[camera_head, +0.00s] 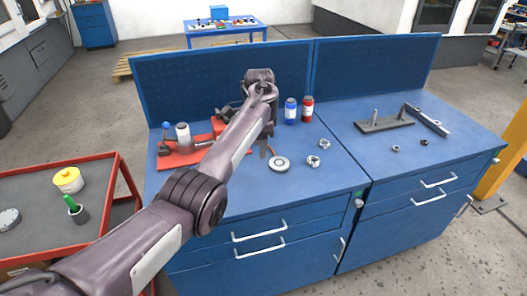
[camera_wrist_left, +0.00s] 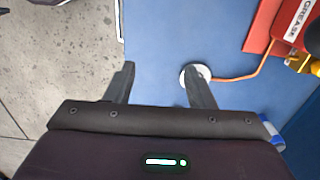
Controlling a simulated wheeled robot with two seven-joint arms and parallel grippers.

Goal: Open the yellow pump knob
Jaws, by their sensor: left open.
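A red pump unit (camera_head: 178,155) stands on the left of the blue workbench, partly hidden behind my left arm. In the left wrist view a red block (camera_wrist_left: 290,30) labelled "GREASE" is at the upper right. A yellow, brass-like part (camera_wrist_left: 303,63) shows beside it at the right edge; I cannot tell if it is the whole knob. My left gripper (camera_wrist_left: 158,72) is open and empty, over the bench edge, left of the yellow part and apart from it. In the head view the left gripper (camera_head: 266,146) is partly hidden by its own arm.
A copper-coloured pipe (camera_wrist_left: 250,74) runs from a pale disc (camera_wrist_left: 203,72), partly covered by a finger. Blue and red bottles (camera_head: 291,111) (camera_head: 307,110), a round flange (camera_head: 279,164) and small fittings (camera_head: 313,161) stand on the bench. A red-framed cart (camera_head: 105,175) is at the left.

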